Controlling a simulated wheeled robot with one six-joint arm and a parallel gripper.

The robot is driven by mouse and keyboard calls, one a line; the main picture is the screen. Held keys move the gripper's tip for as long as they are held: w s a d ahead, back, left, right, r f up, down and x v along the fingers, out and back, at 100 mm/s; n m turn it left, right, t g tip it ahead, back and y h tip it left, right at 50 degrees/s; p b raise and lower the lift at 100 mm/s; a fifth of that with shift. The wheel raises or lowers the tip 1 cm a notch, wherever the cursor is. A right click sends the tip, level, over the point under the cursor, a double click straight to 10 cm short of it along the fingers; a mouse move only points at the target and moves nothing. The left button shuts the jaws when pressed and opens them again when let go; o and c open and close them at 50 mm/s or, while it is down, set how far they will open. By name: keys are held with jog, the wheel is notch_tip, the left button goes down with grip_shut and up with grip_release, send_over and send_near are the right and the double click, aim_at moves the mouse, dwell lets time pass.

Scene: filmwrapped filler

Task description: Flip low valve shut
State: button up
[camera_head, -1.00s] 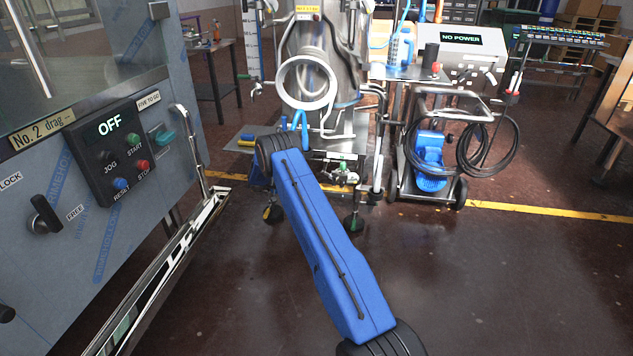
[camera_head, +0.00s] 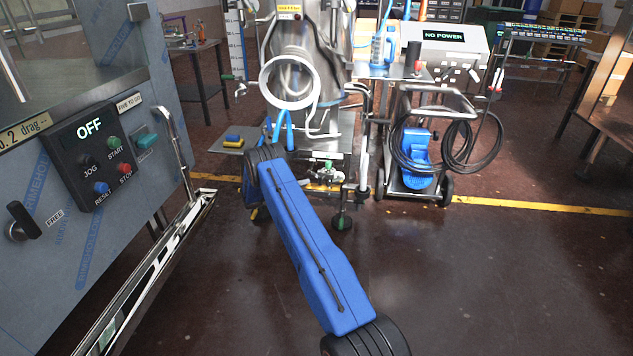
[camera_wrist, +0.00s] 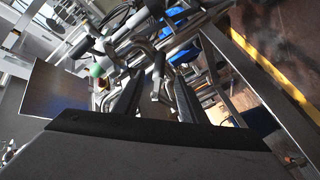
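The low valve (camera_head: 327,175) sits under the steel vessel, near the floor, just right of my blue arm in the head view. It is a small metal fitting with a green part on it. My gripper is hidden behind my arm in the head view. In the wrist view, the two dark fingers of my gripper (camera_wrist: 158,98) stand apart, with steel pipework showing between and beyond them. A green rounded part (camera_wrist: 97,70) shows left of the fingers; I cannot tell if it belongs to the low valve. No contact is visible.
The steel vessel (camera_head: 327,50) stands on a wheeled frame. A cart with a blue pump (camera_head: 418,165) and black hose is to its right. A grey machine with an OFF panel (camera_head: 92,150) fills the left. The floor (camera_head: 480,280) at front right is clear.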

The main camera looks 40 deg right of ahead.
jog(key=x, duration=0.8)
jog(key=shift+s+d, duration=0.1)
grip_shut()
